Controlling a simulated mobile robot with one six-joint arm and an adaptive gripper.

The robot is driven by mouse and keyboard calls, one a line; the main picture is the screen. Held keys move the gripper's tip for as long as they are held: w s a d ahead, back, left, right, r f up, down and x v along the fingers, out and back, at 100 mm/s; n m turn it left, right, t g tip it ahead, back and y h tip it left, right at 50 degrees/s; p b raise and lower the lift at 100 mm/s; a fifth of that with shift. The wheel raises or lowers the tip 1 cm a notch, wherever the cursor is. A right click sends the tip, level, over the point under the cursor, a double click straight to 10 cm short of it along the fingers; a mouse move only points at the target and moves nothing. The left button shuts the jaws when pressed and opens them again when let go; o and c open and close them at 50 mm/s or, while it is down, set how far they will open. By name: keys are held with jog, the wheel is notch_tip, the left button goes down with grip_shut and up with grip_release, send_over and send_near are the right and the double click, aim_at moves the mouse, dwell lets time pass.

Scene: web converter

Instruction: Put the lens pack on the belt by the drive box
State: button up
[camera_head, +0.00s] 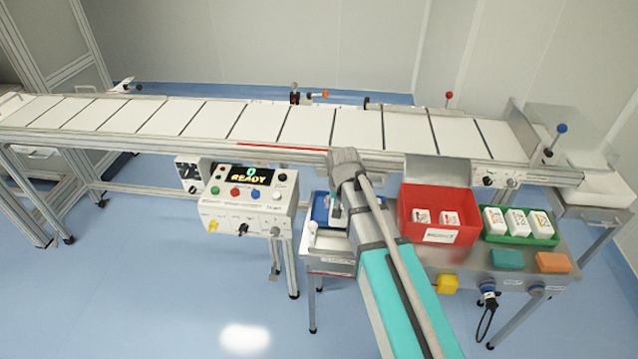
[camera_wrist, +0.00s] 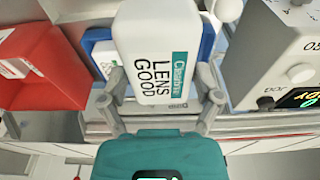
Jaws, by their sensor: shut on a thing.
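My gripper (camera_wrist: 161,82) is shut on a white lens pack (camera_wrist: 152,30), with one finger on each side. The pack has a teal band and reads "LENS GOOD". In the head view my arm mostly hides the gripper and pack, above or near the blue tray (camera_head: 320,210). The long belt (camera_head: 305,127) runs behind my arm, its white top split by dark cross lines. A dark-faced box (camera_head: 188,174) hangs below its front edge at the left. A control box (camera_head: 247,204) with a "READY" display stands before the belt. I cannot tell which is the drive box.
A red bin (camera_head: 405,222) with two packs and a green tray (camera_head: 520,240) with three white packs stand on the side table to the right. Small posts with knobs (camera_head: 295,95) rise along the belt's far edge. The belt's visible sections are clear.

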notch_tip(320, 180, up, 20)
jog(key=p, duration=2)
jog(key=shift+r, duration=0.25)
jog(key=shift+s, duration=0.15)
